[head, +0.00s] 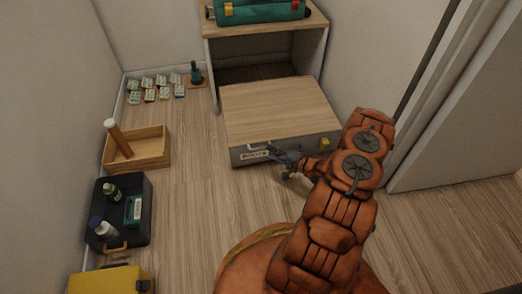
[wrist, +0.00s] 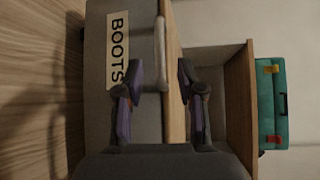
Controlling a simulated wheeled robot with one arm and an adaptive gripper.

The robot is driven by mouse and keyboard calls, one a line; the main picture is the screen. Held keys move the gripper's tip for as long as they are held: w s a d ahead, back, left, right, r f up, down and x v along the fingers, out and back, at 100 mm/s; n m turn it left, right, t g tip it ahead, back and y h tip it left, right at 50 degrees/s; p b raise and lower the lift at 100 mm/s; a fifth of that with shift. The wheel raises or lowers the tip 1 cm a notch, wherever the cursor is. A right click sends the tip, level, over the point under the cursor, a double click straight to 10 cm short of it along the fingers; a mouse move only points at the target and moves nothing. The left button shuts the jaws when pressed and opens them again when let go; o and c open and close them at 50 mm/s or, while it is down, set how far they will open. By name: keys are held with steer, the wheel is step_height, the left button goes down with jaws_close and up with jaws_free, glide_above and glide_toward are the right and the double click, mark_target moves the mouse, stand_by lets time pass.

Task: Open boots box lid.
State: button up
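The boots box (head: 238,154) stands on the floor, with a grey front and a pale wooden lid (head: 275,105) lying shut on top. A "BOOTS" label (head: 255,155) is on its front; the label (wrist: 117,48) also shows sideways in the wrist view. My gripper (head: 273,152) is at the front of the box, just right of the label. In the wrist view my gripper (wrist: 160,72) is open, its two fingers apart. A pale handle (wrist: 160,42) and the lid's front edge (wrist: 175,100) lie between the fingers. I cannot tell whether the fingers touch them.
A wooden open-fronted shelf unit (head: 262,35) stands behind the box with a teal case (head: 258,12) on it. To the left are a wooden tray (head: 152,150), a black case (head: 142,220) and a yellow box (head: 112,280). Floor between them and the box is clear. A wall is at right.

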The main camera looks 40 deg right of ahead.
mark_target(261, 148)
steer(key=shift+b+x, duration=0.85)
steer(key=shift+x, duration=2.1)
jaws_close()
